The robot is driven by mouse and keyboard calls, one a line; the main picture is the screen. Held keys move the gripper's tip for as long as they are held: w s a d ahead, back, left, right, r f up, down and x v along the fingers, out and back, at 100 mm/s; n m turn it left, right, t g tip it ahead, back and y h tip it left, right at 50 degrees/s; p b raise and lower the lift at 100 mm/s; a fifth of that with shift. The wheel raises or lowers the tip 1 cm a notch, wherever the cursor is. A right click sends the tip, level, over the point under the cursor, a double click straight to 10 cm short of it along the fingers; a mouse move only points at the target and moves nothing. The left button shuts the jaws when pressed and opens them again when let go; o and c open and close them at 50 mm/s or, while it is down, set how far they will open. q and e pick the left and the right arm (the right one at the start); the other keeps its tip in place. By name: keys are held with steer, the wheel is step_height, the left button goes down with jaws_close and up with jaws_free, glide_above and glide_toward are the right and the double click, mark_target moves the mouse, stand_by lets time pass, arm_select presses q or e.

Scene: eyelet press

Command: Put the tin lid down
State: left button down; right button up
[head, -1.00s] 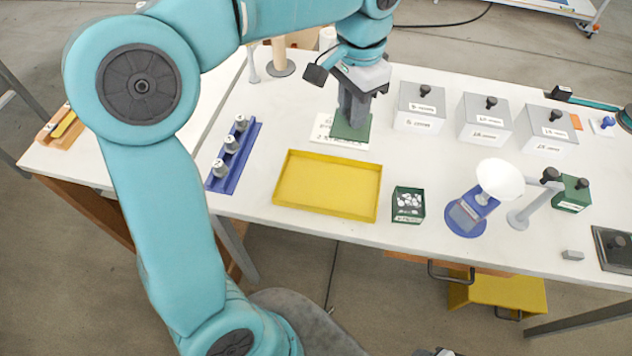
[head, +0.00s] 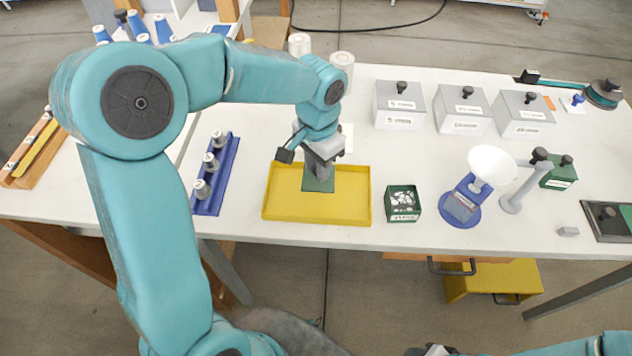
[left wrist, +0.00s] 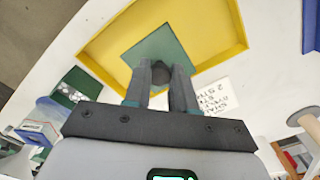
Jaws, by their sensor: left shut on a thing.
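The tin lid is a green square plate (head: 318,184) with a dark knob (left wrist: 161,72). My left gripper (head: 320,170) is shut on the knob and holds the lid level over the yellow tray (head: 285,209). In the left wrist view the green plate (left wrist: 158,45) lies within the outline of the yellow tray (left wrist: 105,55). I cannot tell whether it touches the tray floor. The open green tin (head: 403,216), with pale bits inside, stands right of the tray.
A blue rack (head: 222,180) with grey weights stands left of the tray. A white printed card (head: 346,138) lies behind it. Grey lidded boxes (head: 400,106) stand at the back, and a blue stand with a white dish (head: 492,165) is to the right.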

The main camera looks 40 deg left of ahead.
arm_select(q)
step_height(320, 180, down, 2)
steer(key=shift+w+d+f, duration=0.1)
steer(key=shift+d, duration=0.05)
step_height(320, 180, down, 4)
steer(key=shift+r, duration=0.25)
steer(key=shift+f, duration=0.35)
steer(key=shift+f, duration=0.1)
steer(key=c, duration=0.9)
jaws_free()
